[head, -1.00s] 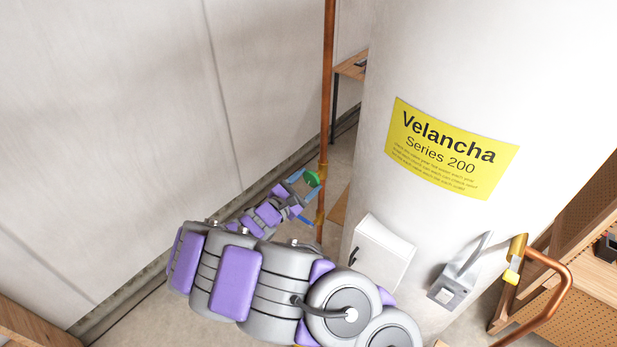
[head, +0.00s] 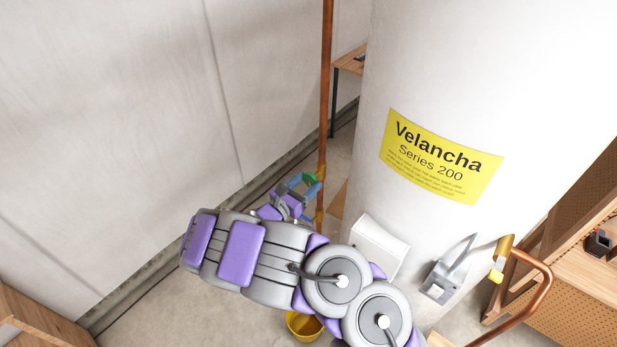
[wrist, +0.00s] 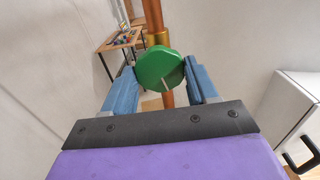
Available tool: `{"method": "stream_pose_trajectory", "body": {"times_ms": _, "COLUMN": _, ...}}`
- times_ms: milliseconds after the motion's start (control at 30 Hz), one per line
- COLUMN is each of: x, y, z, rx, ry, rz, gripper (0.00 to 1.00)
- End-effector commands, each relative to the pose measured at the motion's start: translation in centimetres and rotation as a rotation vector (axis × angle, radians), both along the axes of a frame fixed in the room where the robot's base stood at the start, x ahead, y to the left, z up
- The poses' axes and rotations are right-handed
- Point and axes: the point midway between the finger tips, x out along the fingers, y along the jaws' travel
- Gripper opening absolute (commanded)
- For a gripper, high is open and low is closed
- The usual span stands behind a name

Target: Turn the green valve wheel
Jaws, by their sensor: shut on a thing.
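The green valve wheel (wrist: 160,69) sits on the upright copper pipe (wrist: 156,18), in front of a brass fitting. It also shows small in the head view (head: 309,178), partly hidden by my gripper. My gripper (wrist: 161,76) has its two blue fingers on either side of the wheel, shut on it. A light line shows on the wheel's face, running from its middle down towards the lower edge. In the head view my gripper (head: 303,187) reaches the pipe from the left, and my arm covers much of the lower middle.
A large white tank (head: 440,70) with a yellow label (head: 441,156) stands right of the pipe. A white box (head: 379,246) is at its base. A yellow bucket (head: 304,326) is on the floor below my arm. A bare wall (head: 120,110) is on the left.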

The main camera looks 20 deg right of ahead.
Motion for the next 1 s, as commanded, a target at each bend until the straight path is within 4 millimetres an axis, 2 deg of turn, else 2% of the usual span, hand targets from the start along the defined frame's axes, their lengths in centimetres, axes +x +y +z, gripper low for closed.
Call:
{"method": "stream_pose_trajectory", "body": {"times_ms": 133, "x": 0.08, "y": 0.15, "z": 0.21, "rx": -0.053, "ry": 0.073, "rz": 0.004, "gripper": 0.37}}
{"method": "stream_pose_trajectory", "body": {"times_ms": 433, "x": 0.11, "y": 0.18, "z": 0.15, "rx": -0.066, "ry": 0.091, "rz": 0.005, "gripper": 0.37}}
{"method": "stream_pose_trajectory", "body": {"times_ms": 700, "x": 0.14, "y": 0.19, "z": 0.03, "rx": -0.209, "ry": 0.295, "rz": 0.004, "gripper": 0.37}}
{"method": "stream_pose_trajectory", "body": {"times_ms": 967, "x": 0.18, "y": 0.21, "z": -0.10, "rx": -0.225, "ry": 0.315, "rz": 0.005, "gripper": 0.37}}
{"method": "stream_pose_trajectory", "body": {"times_ms": 1000, "x": 0.17, "y": 0.22, "z": -0.10, "rx": -0.225, "ry": 0.314, "rz": 0.006, "gripper": 0.61}}
